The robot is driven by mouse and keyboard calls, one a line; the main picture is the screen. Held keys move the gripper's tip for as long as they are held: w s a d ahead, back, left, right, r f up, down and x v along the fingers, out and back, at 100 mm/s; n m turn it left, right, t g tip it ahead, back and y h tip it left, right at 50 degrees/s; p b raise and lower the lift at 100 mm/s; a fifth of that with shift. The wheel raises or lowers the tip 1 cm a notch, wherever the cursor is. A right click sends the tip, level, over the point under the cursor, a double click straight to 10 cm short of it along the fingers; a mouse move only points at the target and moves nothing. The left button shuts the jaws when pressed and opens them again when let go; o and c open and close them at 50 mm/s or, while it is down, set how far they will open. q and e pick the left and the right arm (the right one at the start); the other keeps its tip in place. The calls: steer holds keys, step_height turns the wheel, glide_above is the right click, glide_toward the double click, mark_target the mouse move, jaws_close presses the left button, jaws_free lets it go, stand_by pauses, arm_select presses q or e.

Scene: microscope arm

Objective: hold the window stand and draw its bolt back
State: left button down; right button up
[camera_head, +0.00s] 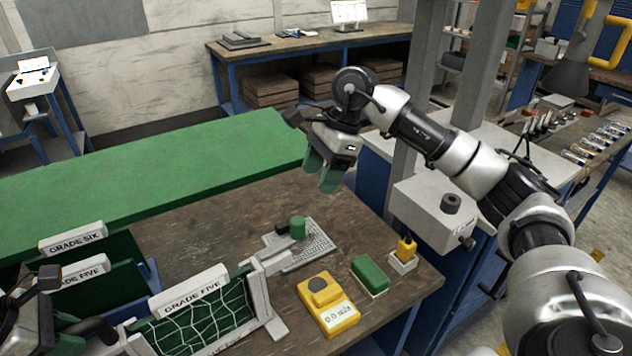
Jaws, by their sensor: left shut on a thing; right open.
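The window stand (257,295) is on the near side of the brown bench, a light frame around a green pane with a pale crack-like pattern and a "GRADE FIVE" label on top. My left gripper (112,335), partly cut off at the lower left, is shut at the stand's left end; the exact contact is unclear. A short grey bar (275,264) sticks out by the right upright and may be the bolt; I cannot tell. My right gripper (328,172), with green fingertips, is open, empty and pointing down above the bench, behind the stand and apart from it.
A gridded grey plate (318,250) with a green knob (298,228), a yellow meter (328,305), a green block (370,275) and a small yellow-topped holder (404,255) lie right of the stand. Labelled green panels (75,238) stand at left. Bare bench lies behind the stand.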

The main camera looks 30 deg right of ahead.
arm_select(q)
steer(key=c, duration=0.8)
jaws_free()
